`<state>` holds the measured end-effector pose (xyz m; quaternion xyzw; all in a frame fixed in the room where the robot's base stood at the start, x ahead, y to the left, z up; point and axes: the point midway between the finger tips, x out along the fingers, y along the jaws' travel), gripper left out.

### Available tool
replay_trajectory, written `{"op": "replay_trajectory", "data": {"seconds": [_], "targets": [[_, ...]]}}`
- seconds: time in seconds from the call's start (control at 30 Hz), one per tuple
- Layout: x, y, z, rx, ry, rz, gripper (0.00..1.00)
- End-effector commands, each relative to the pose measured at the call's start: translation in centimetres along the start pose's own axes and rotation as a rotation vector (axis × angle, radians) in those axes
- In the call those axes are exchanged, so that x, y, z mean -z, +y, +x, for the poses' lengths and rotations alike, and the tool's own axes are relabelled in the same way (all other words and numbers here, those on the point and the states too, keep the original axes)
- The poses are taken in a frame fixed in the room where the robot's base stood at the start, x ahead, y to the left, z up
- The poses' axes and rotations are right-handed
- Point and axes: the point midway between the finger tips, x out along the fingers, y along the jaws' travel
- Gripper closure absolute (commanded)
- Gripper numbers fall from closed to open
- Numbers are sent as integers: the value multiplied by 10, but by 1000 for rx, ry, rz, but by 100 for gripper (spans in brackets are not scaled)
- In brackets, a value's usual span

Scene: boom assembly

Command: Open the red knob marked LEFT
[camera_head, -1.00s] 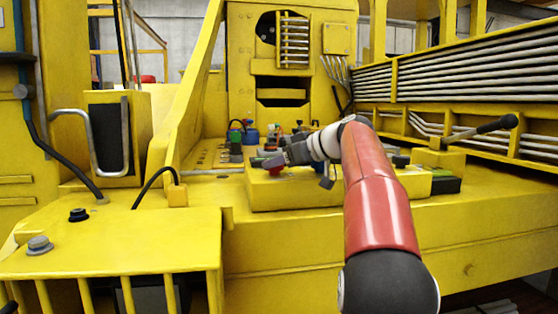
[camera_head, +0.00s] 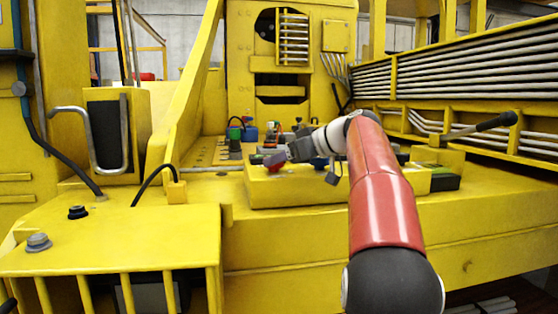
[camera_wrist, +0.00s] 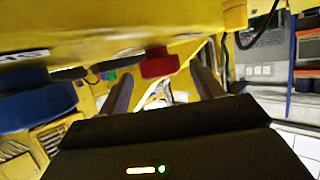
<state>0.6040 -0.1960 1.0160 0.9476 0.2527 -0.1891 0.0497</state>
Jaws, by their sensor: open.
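The red knob (camera_head: 276,167) is on the left part of the raised yellow control box. No LEFT marking can be read. My gripper (camera_head: 271,158) is at the knob and partly covers it. In the wrist view the red knob (camera_wrist: 159,64) hangs from the yellow surface, which fills the top of the picture. The open fingers of my gripper (camera_wrist: 164,72) lie to either side of it in that view, with a gap visible on both sides. I cannot tell how deep the knob sits between them.
A blue knob (camera_head: 319,162) is right of the red one; it shows large at the left of the wrist view (camera_wrist: 36,102). A black-handled lever (camera_head: 490,125) sticks out at the right. Small coloured parts (camera_head: 237,145) stand behind the control box (camera_head: 310,193).

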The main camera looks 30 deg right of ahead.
Motion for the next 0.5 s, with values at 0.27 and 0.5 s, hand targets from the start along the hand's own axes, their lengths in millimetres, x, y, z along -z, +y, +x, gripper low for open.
{"op": "replay_trajectory", "data": {"seconds": [0.27, 0.5], "targets": [[-1, 1, -48, -4, -1, 0, 34], [-1, 0, -63, 0, -1, 0, 34]]}}
